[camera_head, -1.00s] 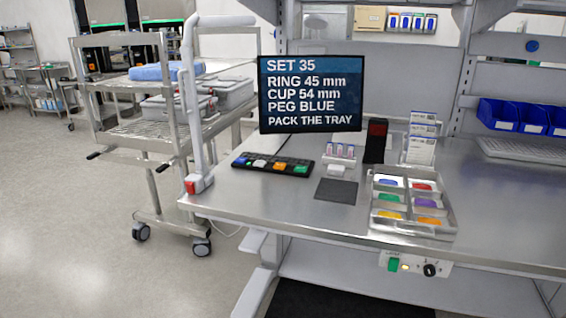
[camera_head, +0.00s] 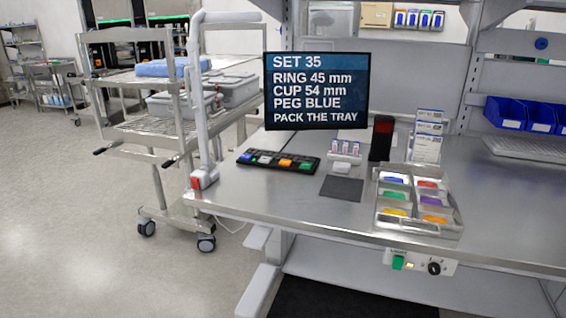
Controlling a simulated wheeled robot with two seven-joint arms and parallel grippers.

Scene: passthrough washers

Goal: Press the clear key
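A black key pad (camera_head: 278,161) lies on the steel bench, left of its middle. It carries several coloured keys: a blue key (camera_head: 247,157), a white key (camera_head: 264,160), an orange key (camera_head: 285,163) and a green key (camera_head: 305,166). Any lettering on the keys is too small to read, so I cannot tell which is the clear key. A screen (camera_head: 317,91) behind the pad reads SET 35, RING 45 mm, CUP 54 mm, PEG BLUE, PACK THE TRAY. Neither of my grippers is in view.
A sectioned tray (camera_head: 377,216) with coloured pieces stands right of a dark mat (camera_head: 341,188). A white upright post (camera_head: 199,100) rises at the bench's left corner, beside a wire cart (camera_head: 160,130). Floor (camera_head: 70,230) at the left is clear.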

